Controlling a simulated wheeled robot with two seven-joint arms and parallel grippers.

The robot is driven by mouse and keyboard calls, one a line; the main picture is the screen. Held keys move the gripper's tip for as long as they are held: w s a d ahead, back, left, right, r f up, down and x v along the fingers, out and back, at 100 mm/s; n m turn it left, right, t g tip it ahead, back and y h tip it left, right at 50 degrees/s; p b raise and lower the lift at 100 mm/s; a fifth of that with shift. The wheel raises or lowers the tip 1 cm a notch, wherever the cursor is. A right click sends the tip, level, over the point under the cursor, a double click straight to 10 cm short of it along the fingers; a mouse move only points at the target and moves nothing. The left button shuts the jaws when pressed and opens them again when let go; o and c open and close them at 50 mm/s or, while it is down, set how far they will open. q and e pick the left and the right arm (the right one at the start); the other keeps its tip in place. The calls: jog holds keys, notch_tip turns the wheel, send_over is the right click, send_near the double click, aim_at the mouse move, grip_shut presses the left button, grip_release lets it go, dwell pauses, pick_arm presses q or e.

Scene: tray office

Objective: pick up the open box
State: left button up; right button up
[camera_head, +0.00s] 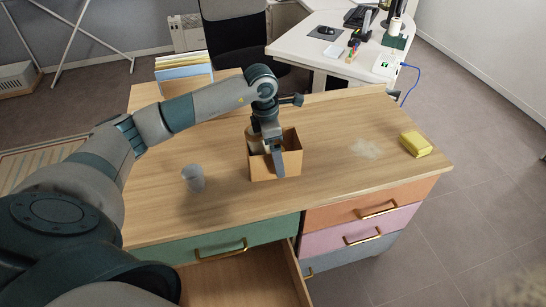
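The open box (262,168) is brown and stands upright on the wooden desk, near its middle. Its top is open, and part of a pale object shows behind its front wall, largely hidden by my gripper. My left gripper (278,163) points down at the box's front wall, right of its middle. One grey finger shows in front of that wall. The other finger is hidden, so I cannot tell whether the gripper is closed on the wall. My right gripper is not in view.
A grey cup (193,178) stands left of the box. A yellow sponge-like block (415,144) lies near the right edge, and a whitish smear (366,149) marks the desk. A file holder (184,76) stands at the back left. A front drawer (240,282) is pulled open.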

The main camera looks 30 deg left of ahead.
pick_arm(q)
jog(key=c, duration=1.1)
jog(key=shift+c, duration=0.3)
jog(key=shift+r, duration=0.2)
jog(key=shift+w+r+b, duration=0.1)
jog(key=shift+r+b, duration=0.2)
jog(key=shift+r, duration=1.5)
jog(key=d+r+b, duration=0.1)
jog(key=d+r, duration=0.2)
jog(key=d, duration=0.2)
jog(key=w+d+r+b, duration=0.1)
jog(key=d+r, duration=0.3)
jog(key=d, duration=0.2)
jog(key=shift+w+d, duration=0.2)
jog(key=shift+d, duration=0.1)
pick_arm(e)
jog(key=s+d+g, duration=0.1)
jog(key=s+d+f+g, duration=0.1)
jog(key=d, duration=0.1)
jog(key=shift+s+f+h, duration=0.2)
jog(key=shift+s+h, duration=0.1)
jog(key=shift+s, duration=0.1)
